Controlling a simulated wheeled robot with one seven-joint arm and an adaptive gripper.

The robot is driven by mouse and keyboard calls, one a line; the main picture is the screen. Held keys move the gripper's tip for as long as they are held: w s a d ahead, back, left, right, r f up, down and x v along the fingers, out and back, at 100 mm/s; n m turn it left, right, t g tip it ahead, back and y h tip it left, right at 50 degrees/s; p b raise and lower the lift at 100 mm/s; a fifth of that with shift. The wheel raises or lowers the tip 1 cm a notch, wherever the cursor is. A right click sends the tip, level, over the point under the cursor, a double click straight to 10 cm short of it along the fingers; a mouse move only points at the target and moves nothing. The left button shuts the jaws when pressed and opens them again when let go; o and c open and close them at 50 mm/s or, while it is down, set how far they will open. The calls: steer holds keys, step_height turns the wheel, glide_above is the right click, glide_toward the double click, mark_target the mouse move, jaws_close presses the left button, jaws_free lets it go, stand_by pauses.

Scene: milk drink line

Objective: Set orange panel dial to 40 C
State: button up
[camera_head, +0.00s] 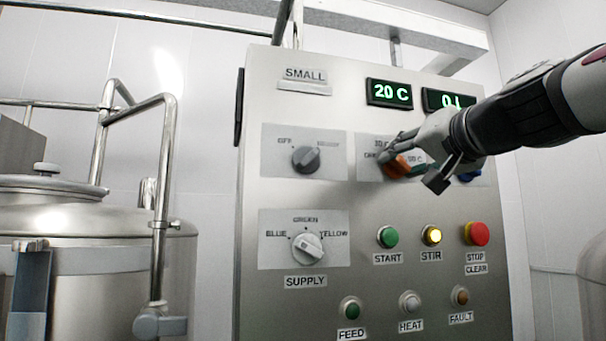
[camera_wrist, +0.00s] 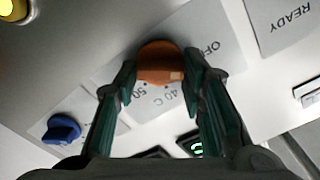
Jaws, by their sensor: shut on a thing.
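The orange dial (camera_head: 398,166) sits on a pale label plate in the upper middle of the steel control panel (camera_head: 370,290). My gripper (camera_head: 388,152) reaches in from the right and is shut on the dial. In the wrist view the orange dial (camera_wrist: 160,62) lies between the two fingertips (camera_wrist: 160,78). Its pale mark is at its lower right, toward the 40 C marking (camera_wrist: 170,98). OFF and 50 also show around it, partly covered by the fingers. The green display (camera_head: 389,93) above reads 20 C.
A grey knob (camera_head: 306,158) and a white supply knob (camera_head: 307,248) are at left. A blue knob (camera_wrist: 62,129) is beside the orange dial. Below are a green START button (camera_head: 388,236), a lit yellow STIR button (camera_head: 431,235) and a red STOP button (camera_head: 477,233). A steel tank (camera_head: 90,240) stands left.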

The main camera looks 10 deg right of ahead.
steer(key=m, duration=0.3)
steer(key=shift+m, duration=0.4)
steer(key=m, duration=0.3)
steer(key=shift+d+f+m+p, duration=0.1)
steer(key=shift+m+p, duration=0.2)
steer(key=m+p, duration=0.1)
steer(key=m, duration=0.3)
steer(key=shift+f+m+p, duration=0.15)
steer(key=shift+m+p, duration=0.35)
steer(key=shift+m, duration=1.4)
steer(key=o, duration=1.1)
steer(key=shift+w, duration=0.1)
